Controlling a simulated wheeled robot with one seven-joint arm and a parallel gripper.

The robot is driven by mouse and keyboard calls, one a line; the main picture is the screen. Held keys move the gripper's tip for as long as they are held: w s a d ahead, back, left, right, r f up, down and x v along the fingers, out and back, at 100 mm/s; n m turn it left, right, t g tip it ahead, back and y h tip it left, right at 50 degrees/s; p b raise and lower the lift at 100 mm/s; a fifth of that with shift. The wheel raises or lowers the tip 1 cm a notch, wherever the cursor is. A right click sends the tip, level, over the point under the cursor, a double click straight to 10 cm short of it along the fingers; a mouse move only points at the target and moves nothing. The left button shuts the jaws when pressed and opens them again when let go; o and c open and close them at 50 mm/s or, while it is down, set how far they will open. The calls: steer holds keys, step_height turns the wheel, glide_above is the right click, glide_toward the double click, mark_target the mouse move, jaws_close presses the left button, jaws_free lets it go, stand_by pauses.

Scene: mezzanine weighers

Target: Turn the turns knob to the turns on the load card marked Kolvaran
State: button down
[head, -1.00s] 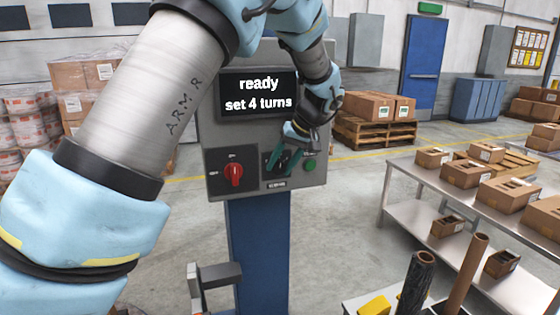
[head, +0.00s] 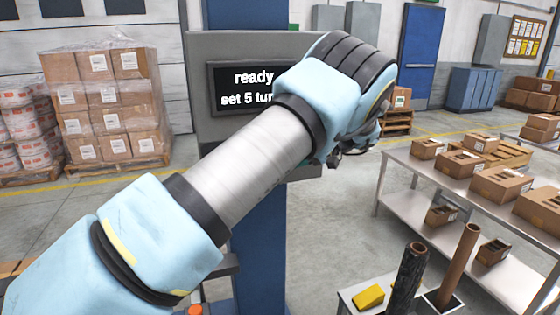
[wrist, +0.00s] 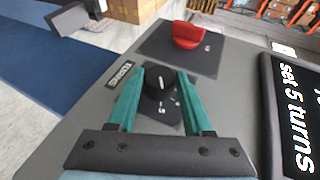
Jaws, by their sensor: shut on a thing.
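The black turns knob (wrist: 158,84) sits on the grey control panel in the wrist view, with a pale mark on top and small numerals beside it. My gripper (wrist: 166,73) is shut on the knob, with a green finger on either side. The panel's screen (head: 232,88) reads "ready, set 5 tur…" in the head view, its end covered by my arm. The screen also shows "set 5 turns" in the wrist view (wrist: 290,105). My arm hides the knob and fingers in the head view. I cannot make out a card marked Kolvaran.
A red switch (wrist: 187,36) is on the same panel, beyond the knob. A metal table (head: 400,170) with several cartons stands at right. A notice board (head: 529,48) with papers hangs on the far wall. Wrapped cartons (head: 110,100) stand on a pallet at left.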

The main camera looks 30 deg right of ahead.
steer(key=shift+f+y, duration=0.1)
steer(key=shift+y, duration=0.3)
steer(key=shift+c, duration=1.6)
jaws_free()
steer(key=shift+d, duration=0.1)
steer(key=b+v, duration=0.4)
steer(key=v, duration=0.6)
steer(key=shift+s+d, duration=0.25)
steer(key=shift+d, duration=0.05)
